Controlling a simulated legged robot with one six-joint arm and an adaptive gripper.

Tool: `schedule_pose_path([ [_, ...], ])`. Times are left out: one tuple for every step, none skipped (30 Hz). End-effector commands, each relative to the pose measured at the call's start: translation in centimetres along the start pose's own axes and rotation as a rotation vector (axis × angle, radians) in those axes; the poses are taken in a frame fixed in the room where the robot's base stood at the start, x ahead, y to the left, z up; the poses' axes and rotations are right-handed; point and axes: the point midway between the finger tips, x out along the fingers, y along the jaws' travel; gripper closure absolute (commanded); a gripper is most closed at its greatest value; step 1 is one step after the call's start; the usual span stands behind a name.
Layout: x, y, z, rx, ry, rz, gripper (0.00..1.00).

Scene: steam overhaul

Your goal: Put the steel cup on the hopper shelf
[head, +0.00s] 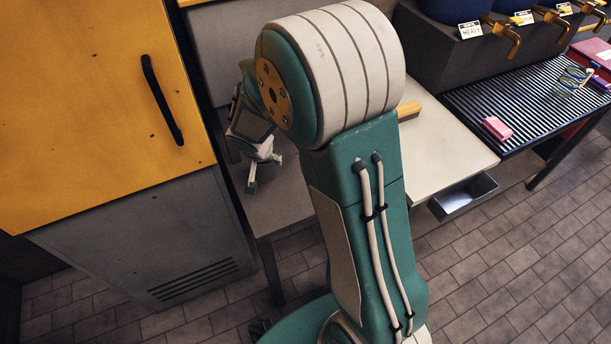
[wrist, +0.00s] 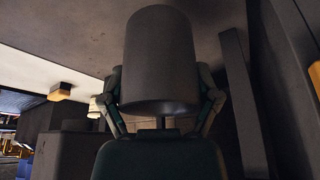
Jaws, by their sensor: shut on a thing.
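The steel cup (wrist: 160,50) is a dark grey cylinder that fills the middle of the wrist view. My gripper (head: 264,172) is over the grey bench at left of centre in the head view. In the wrist view its two fingers sit on either side of the cup, shut on it. I cannot make out the cup in the head view, where my arm covers much of that area. A dark ribbed shelf (head: 515,105) lies under blue hoppers (head: 458,8) with brass taps at the upper right, well away from my gripper.
A pink block (head: 497,128) and a wire-like or glass item (head: 572,80) lie on the ribbed shelf. A cream tabletop (head: 445,150) with a yellow-brown block (head: 409,110) lies between it and the grey bench (head: 285,200). An orange cabinet (head: 90,90) stands close at left.

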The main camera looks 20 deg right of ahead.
Motion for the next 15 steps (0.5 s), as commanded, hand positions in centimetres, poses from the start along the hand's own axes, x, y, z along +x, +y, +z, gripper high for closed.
schedule_pose_path([
  [-0.3, 0.2, 0.2, 0.062, 0.002, 0.027, 0.7],
  [-0.6, 0.4, 0.3, 0.11, 0.002, 0.046, 0.7],
  [-0.8, 0.7, 0.4, 0.179, 0.002, 0.074, 0.7],
  [-1.1, 0.9, 0.5, 0.23, 0.002, 0.096, 0.7],
  [-1.3, 1.1, 0.6, 0.283, 0.002, 0.118, 0.7],
  [-1.6, 1.5, 0.6, 0.352, 0.002, 0.145, 0.7],
  [-1.8, 1.7, 0.6, 0.399, 0.001, 0.165, 0.7],
  [-1.9, 1.9, 0.6, 0.442, 0.001, 0.184, 0.7],
  [-2.2, 2.2, 0.5, 0.492, 0.001, 0.204, 0.7],
  [-2.3, 2.3, 0.5, 0.524, 0.001, 0.216, 0.7],
  [-2.5, 2.4, 0.5, 0.548, 0.001, 0.226, 0.7],
  [-2.5, 2.6, 0.5, 0.572, 0.001, 0.236, 0.7],
  [-2.3, 2.6, 0.6, 0.582, 0.0, 0.242, 0.7],
  [-2.1, 2.6, 0.7, 0.588, -0.001, 0.246, 0.7],
  [-1.5, 2.7, 0.9, 0.593, -0.001, 0.249, 0.7],
])
